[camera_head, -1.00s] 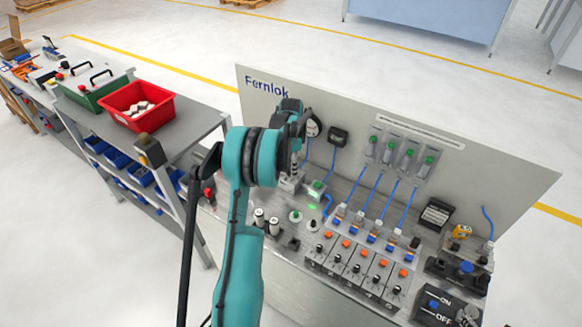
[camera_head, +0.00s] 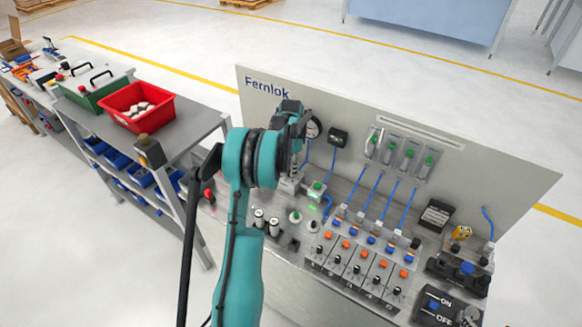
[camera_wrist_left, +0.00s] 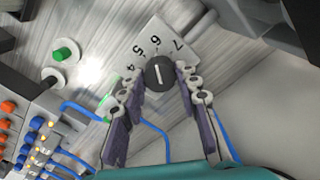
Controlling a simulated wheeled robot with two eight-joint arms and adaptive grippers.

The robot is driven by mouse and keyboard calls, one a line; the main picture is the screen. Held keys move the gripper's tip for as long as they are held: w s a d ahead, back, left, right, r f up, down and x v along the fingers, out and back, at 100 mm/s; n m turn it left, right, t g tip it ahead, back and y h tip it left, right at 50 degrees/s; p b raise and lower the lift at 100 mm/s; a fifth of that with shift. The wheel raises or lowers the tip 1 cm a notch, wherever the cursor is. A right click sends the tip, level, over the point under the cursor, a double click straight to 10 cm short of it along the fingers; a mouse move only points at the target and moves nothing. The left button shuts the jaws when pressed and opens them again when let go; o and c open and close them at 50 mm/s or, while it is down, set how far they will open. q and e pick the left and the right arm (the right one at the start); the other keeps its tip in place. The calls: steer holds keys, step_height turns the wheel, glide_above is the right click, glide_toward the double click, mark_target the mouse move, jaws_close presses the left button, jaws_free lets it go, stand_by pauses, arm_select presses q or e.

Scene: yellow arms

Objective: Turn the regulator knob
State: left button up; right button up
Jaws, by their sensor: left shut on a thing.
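The regulator knob (camera_wrist_left: 159,74) is a dark round knob with a light pointer line, in the middle of the left wrist view. It sits on a light dial plate (camera_wrist_left: 185,38) with the numbers 4, 5, 6 and 7 showing; the line points roughly toward the 6. My left gripper (camera_wrist_left: 160,78) has its two fingers on either side of the knob and is shut on it. In the head view my left gripper (camera_head: 294,162) points down at the bench, and the knob is hidden there by the gripper. My right gripper is not in view.
A round gauge (camera_head: 314,127) stands on the back panel (camera_head: 460,165) close beside my wrist. Blue tubes, flow tubes and a row of valve blocks (camera_head: 355,262) fill the bench to the right. A red bin (camera_head: 137,105) sits on the left-hand table.

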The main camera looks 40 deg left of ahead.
arm_select(q)
steer(key=n, duration=0.7)
steer(key=shift+n+b, duration=0.4)
steer(key=n, duration=0.6)
steer(key=shift+n, duration=0.3)
steer(key=o, duration=1.2)
steer(key=shift+c, duration=0.2)
steer(key=shift+r, duration=0.1)
step_height(320, 180, up, 12)
